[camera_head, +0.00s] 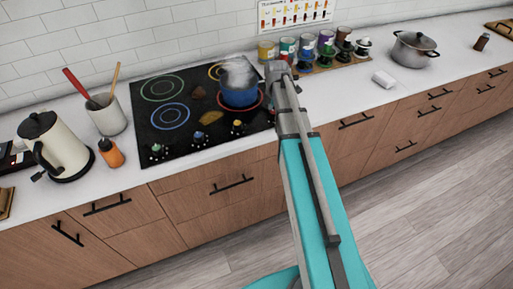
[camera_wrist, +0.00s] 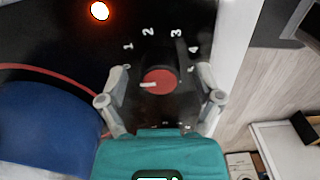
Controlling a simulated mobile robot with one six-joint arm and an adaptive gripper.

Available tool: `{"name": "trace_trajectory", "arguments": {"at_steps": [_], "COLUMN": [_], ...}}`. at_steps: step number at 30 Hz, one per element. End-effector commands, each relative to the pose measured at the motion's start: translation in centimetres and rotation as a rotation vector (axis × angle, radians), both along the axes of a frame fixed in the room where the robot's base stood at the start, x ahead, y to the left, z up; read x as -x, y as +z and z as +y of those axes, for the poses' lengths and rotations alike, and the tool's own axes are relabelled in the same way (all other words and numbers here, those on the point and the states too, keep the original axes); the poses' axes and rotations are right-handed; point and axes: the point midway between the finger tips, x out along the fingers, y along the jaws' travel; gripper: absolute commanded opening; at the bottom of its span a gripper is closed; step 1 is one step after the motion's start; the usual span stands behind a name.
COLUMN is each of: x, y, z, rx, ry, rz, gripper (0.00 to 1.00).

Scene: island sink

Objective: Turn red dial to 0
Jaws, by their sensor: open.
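The red dial (camera_wrist: 161,80) is in the middle of the wrist view, on the black cooktop (camera_wrist: 60,45). A short white mark on its face points left. White numbers from 1 to 4 arc around its upper side, and smaller markings below are hard to read. My gripper (camera_wrist: 160,92) is open, with one finger on each side of the dial. I cannot tell whether either finger touches it. In the head view my arm hides the red dial and the gripper, while the cooktop (camera_head: 140,107) shows to the left.
A steaming blue pot (camera_head: 239,95) stands on the cooktop; its side fills the lower left of the wrist view (camera_wrist: 40,130). A glowing orange light (camera_wrist: 99,11) is at the top. Other dials (camera_head: 198,140) line the cooktop's front. Jars (camera_head: 307,44) stand behind my arm.

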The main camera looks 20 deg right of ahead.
Motion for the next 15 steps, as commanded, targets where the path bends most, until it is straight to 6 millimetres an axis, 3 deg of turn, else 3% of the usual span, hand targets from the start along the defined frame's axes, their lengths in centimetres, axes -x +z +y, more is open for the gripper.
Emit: {"name": "trace_trajectory", "arguments": {"at_steps": [15], "x": [0.0], "y": [0.0], "z": [0.0], "rx": [0.0], "ry": [-0.328], "rz": [0.0], "gripper": [0.84]}}
